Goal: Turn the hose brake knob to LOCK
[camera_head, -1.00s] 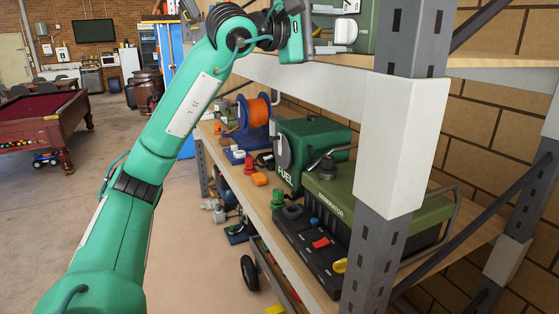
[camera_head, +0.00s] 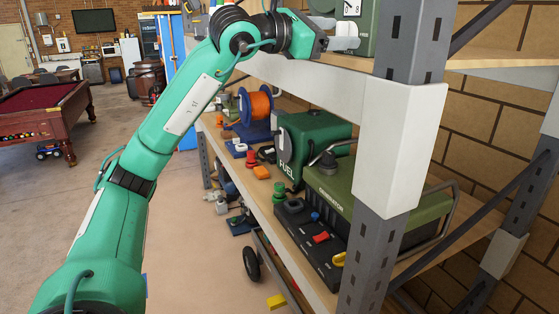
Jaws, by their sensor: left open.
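My left gripper (camera_head: 335,34) is open at the upper shelf's front edge, its pale fingers pointing right. It is in front of a green box (camera_head: 362,30) with a small numbered dial, cut off by the top edge. I cannot tell whether the fingers touch anything. On the shelf below stands a blue reel (camera_head: 243,112) wound with orange hose or cable (camera_head: 261,104). A small red knob-like part (camera_head: 252,158) is near it. No hose brake knob or LOCK mark can be made out for certain. My right gripper is not in view.
A grey shelf post with a white sleeve (camera_head: 398,150) stands right of the gripper. The lower shelf holds a green FUEL can (camera_head: 310,140), a generator (camera_head: 370,190) and a black panel with coloured knobs (camera_head: 308,236). A pool table (camera_head: 40,115) is far left. Open floor lies between.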

